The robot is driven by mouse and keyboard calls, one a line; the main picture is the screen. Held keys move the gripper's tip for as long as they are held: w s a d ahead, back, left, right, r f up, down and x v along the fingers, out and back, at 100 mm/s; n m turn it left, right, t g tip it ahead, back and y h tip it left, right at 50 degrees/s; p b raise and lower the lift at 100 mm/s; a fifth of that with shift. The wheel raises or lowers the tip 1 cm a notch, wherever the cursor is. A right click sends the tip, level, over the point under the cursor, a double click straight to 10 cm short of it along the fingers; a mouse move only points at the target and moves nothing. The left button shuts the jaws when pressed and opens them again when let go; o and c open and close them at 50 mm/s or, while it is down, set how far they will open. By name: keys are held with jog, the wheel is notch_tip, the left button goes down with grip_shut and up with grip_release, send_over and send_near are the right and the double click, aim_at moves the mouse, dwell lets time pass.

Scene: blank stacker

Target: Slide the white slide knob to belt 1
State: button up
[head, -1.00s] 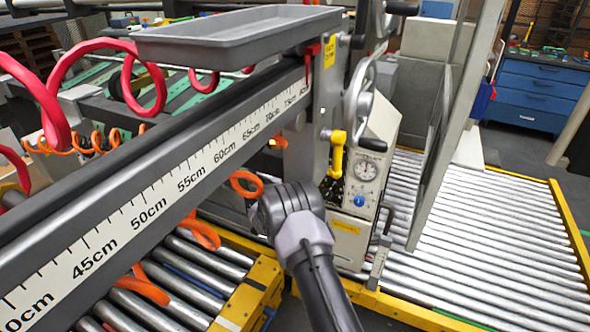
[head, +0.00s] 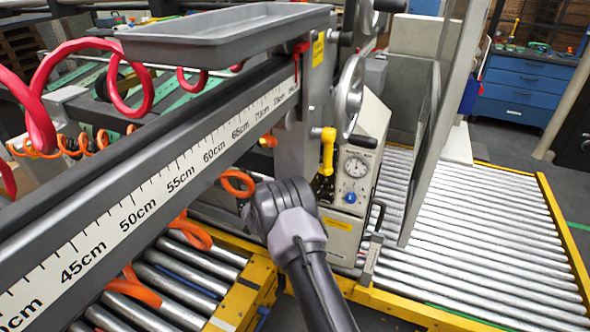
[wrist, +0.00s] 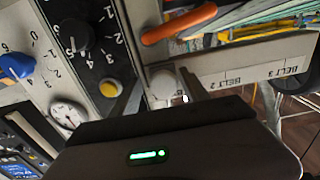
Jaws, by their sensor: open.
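The white slide knob (wrist: 162,84) shows in the wrist view as a small rounded pale piece, left of a pale label strip. The strip carries a BELT 2 label (wrist: 216,84) nearer the knob and a BELT 1 label (wrist: 288,71) farther right. My gripper (wrist: 170,77) is open, with its thin fingers on either side of the knob; I cannot tell whether they touch it. In the head view my gripper (head: 268,205) is beside the machine, and its fingertips and the knob are hidden.
A control panel with a black dial (wrist: 75,36), a blue knob (wrist: 17,67) and a gauge (wrist: 66,116) is close by. An orange handle (wrist: 180,23) is above. In the head view, a long ruler beam (head: 150,195) and orange coils (head: 237,184) crowd the left.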

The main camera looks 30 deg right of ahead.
jog(key=p+v, duration=0.4)
jog(key=v, duration=1.3)
jog(key=shift+a, duration=0.2)
jog(key=shift+s, duration=0.15)
